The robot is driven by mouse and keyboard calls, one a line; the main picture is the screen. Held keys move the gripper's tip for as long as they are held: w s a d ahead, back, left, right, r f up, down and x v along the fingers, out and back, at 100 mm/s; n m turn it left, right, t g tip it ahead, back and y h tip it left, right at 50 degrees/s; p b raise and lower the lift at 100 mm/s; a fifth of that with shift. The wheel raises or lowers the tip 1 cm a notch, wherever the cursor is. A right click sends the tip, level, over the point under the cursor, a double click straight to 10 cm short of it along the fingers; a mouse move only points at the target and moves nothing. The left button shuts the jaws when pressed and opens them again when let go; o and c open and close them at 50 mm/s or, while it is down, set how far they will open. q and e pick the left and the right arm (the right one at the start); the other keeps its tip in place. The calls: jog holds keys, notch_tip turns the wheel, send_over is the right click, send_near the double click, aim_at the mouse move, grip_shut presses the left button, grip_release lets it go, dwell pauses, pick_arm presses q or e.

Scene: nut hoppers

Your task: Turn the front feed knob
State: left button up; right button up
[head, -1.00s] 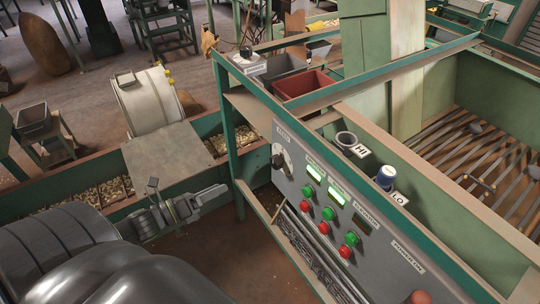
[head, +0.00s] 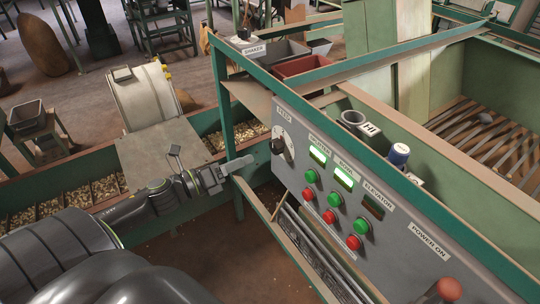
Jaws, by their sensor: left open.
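The black feed knob (head: 278,147) sits on a pale dial at the left end of the grey control panel (head: 330,245), under the label FEED. My left gripper (head: 240,165) is just left of the knob, its fingers pointing right towards it. The gripper is open and appears apart from the knob. The fingers are seen from the side, so the space between them is hard to make out. My right gripper is not in view.
Green and red buttons, lit displays and a red knob (head: 449,289) line the panel. A green frame post (head: 226,130) stands close behind my left gripper. Cups stand on the ledge above. A trough of nuts (head: 85,192) runs at left.

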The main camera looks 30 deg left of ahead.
aim_at(272, 147)
pick_arm(q)
jog(key=p+x, duration=0.6)
jog(key=x, duration=0.2)
jog(key=shift+w+d+r+p, duration=0.1)
jog(key=shift+w+r+p, duration=0.1)
jog(key=shift+w+p, duration=0.2)
jog(key=shift+w+d+f, duration=0.1)
jog(key=shift+w+d, duration=0.1)
jog(key=shift+w, duration=0.15)
jog(key=shift+c, duration=0.9)
jog(key=c, duration=0.8)
